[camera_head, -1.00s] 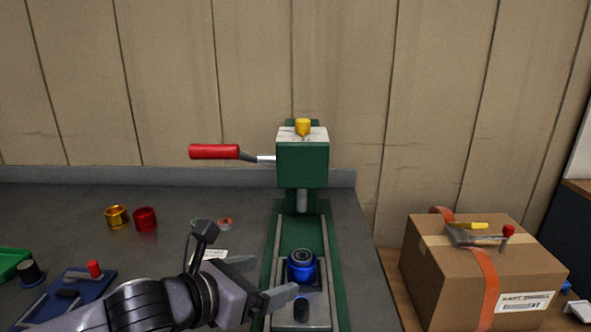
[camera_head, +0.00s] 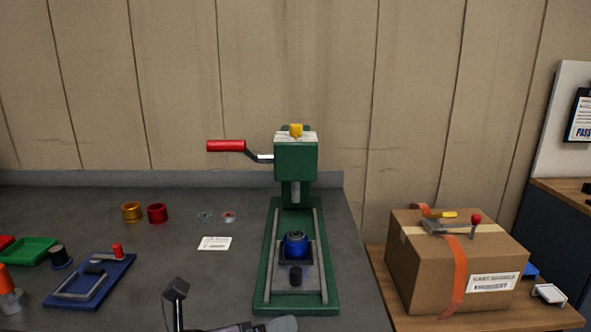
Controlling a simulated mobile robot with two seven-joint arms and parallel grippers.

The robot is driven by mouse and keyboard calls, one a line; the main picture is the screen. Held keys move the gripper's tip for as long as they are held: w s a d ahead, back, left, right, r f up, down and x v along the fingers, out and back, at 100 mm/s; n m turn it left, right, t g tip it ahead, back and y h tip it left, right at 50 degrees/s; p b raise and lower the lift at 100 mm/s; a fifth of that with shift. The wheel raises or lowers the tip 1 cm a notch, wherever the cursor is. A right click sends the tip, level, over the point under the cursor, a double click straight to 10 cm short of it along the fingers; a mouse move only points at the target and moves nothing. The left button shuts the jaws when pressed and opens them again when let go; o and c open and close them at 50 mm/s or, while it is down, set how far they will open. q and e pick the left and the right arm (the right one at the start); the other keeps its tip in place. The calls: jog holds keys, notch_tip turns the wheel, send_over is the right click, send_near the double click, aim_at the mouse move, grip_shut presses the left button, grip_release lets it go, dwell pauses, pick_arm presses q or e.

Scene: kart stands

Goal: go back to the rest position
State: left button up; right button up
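The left arm's gripper shows only in part at the bottom edge of the head view; its fingers are mostly cut off, so I cannot tell whether it is open or shut. It is in front of the green press (camera_head: 295,160), apart from it. The press has a red lever handle (camera_head: 226,146) pointing left and a yellow knob on top. A blue ring-like part (camera_head: 296,243) sits on the press's sliding base, below the ram. My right gripper is not in view.
On the grey bench (camera_head: 210,285) are a gold ring (camera_head: 131,212), a red ring (camera_head: 157,214), a white label (camera_head: 214,243), a blue fixture (camera_head: 90,280) and a green tray (camera_head: 30,251). A taped cardboard box (camera_head: 420,270) stands on a wooden table at right.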

pick_arm(q)
jog(key=s+a+f+n+g+y, duration=0.35)
jog(key=s+a+f+n, duration=0.65)
jog(key=n, duration=0.7)
jog(key=s+a+f+n+g+y, duration=0.35)
jog(key=s+a+f+n, duration=0.4)
jog(key=s+n, duration=0.75)
jog(key=w+d+f+n+t+h+p, duration=0.1)
jog(key=w+d+f+t, duration=0.1)
jog(key=w+f+t, duration=0.5)
jog(key=shift+w+d+f+n+t, duration=0.3)
jog(key=shift+w+d, duration=0.1)
jog(key=shift+w, duration=0.7)
